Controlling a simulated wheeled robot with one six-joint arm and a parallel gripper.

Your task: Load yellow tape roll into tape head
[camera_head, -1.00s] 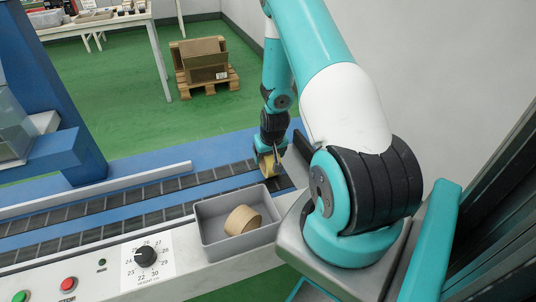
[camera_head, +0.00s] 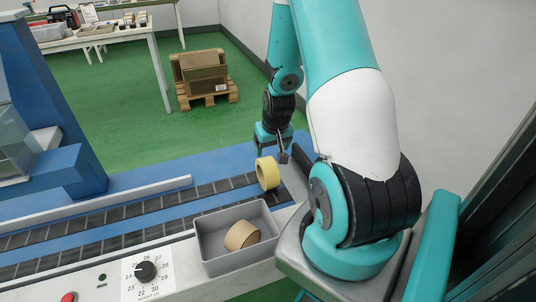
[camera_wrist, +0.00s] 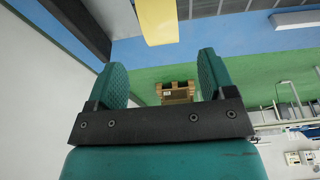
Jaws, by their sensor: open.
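The yellow tape roll (camera_head: 267,173) stands on edge above the right end of the conveyor, beside a dark metal part (camera_head: 283,157) that may belong to the tape head. How the roll is supported is hidden. In the wrist view the yellow roll (camera_wrist: 160,20) is cut off at the top edge, beyond my fingertips. My gripper (camera_head: 272,150) is just behind the roll in the head view. In the wrist view, my gripper (camera_wrist: 162,70) has its two fingers wide apart with nothing between them.
A grey bin (camera_head: 204,233) holding a brown tape roll (camera_head: 241,235) sits at the machine's front edge, right of a dial (camera_head: 145,271). A pallet with cartons (camera_head: 203,75) and a white table (camera_head: 115,36) stand farther back on open green floor.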

